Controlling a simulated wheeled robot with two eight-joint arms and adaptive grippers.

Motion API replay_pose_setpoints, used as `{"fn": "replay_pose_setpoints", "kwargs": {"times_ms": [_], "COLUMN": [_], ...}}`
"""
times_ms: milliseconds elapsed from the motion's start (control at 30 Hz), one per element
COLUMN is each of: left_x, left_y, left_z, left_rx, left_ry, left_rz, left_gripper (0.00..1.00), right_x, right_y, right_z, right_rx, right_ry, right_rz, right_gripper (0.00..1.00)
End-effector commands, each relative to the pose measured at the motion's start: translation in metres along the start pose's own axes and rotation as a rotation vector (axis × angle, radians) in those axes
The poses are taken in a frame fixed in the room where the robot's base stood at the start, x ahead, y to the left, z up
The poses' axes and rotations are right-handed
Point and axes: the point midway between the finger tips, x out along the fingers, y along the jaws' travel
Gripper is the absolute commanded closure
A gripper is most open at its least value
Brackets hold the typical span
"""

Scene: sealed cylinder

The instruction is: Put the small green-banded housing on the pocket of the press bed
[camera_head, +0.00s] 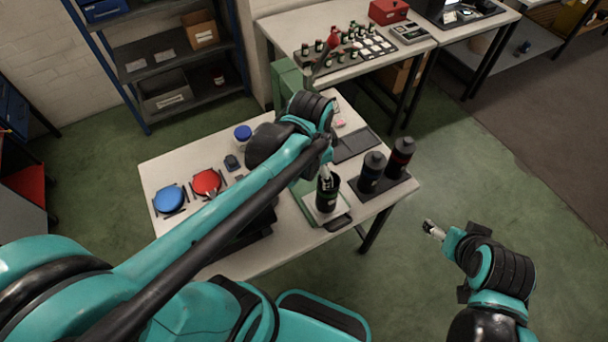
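The small green-banded housing (328,194) is a dark, upright cylinder at the middle of the table. It stands on or just over the pale plate of the press bed (318,213); I cannot tell whether it is seated in the pocket, which is hidden. My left gripper (326,178) points down at the top of the housing, and its fingers overlap the rim. The view is too small to tell whether they grip it. My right gripper (431,228) is off the table's right side, away from the housing, and its finger opening is unclear.
Two dark bottles, blue-banded (372,172) and red-banded (401,157), stand on a dark tray right of the press. A blue lid (169,199) and a red lid (206,182) lie on the left. The green press column (288,82) rises behind my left arm.

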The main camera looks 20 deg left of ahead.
Motion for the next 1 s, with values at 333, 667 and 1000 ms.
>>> {"fn": "replay_pose_setpoints", "kwargs": {"times_ms": [333,667,1000], "left_x": [-0.035,-0.038,-0.017], "left_y": [0.02,0.023,0.026], "left_z": [0.051,0.058,0.062], "left_rx": [-0.65,-0.79,-0.787], "left_ry": [0.285,0.361,0.358], "left_rz": [-0.156,-0.169,-0.168], "left_gripper": [0.23,0.23,0.23], "right_x": [0.0,0.0,0.017], "right_y": [0.0,0.0,0.0], "right_z": [0.0,0.0,0.013], "right_rx": [0.0,0.0,0.0], "right_ry": [0.0,0.0,0.0], "right_rz": [0.0,0.0,0.0], "right_gripper": [0.23,0.23,0.23]}}
